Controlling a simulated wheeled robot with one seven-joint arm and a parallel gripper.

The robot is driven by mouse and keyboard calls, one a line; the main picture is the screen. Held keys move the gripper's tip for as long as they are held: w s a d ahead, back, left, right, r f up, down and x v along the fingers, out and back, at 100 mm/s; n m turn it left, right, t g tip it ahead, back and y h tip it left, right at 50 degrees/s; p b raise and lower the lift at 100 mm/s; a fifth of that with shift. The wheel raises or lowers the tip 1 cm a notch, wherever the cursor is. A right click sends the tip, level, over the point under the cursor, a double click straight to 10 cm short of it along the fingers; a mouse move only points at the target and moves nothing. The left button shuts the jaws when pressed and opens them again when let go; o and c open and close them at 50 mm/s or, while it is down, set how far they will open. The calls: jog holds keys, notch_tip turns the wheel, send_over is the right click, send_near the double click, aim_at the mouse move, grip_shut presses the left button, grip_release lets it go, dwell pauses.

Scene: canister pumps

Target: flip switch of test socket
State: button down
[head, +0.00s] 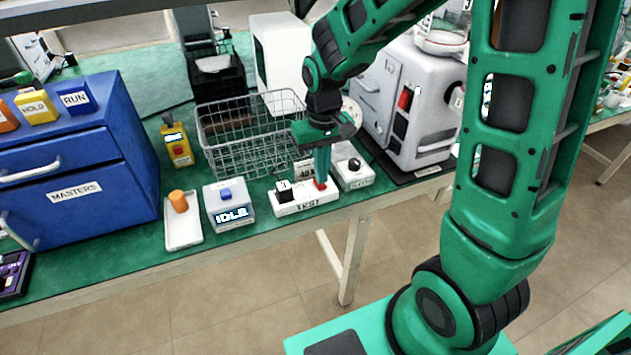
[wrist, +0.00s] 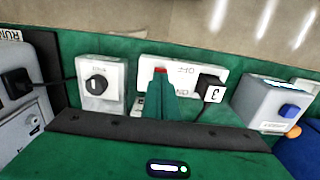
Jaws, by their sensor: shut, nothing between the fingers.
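The test socket (head: 300,203) is a white strip labelled TEST near the front edge of the green table, and it also shows in the wrist view (wrist: 188,70). A black plug (head: 284,192) sits in its left part in the head view. Its red switch (head: 320,184) is at the right part, and a bit of it shows in the wrist view (wrist: 160,70). My gripper (head: 321,178) is shut and empty, pointing down with its fingertips at the red switch. In the wrist view the fingers cover most of the switch, so its position and any contact cannot be told.
A white box with a black knob (head: 352,172) stands just right of the socket. The IDLE box (head: 229,206) with a blue button stands left. A wire basket (head: 245,140) is behind, and a large grey machine (head: 410,100) stands at the back right.

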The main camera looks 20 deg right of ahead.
jog(key=shift+f, duration=0.7)
dwell(0.9)
notch_tip(320, 180, up, 7)
dwell(1.0)
dwell(0.3)
jog(key=s+d+r+m, duration=0.2)
jog(key=s+d+m, duration=0.1)
jog(key=s+d, duration=0.5)
jog(key=s+d+r+m, duration=0.2)
jog(key=s+d, duration=0.6)
jog(key=s, duration=0.7)
jog(key=shift+s+d+r+m, duration=0.2)
jog(key=shift+d+m, duration=0.2)
jog(key=shift+m, duration=0.3)
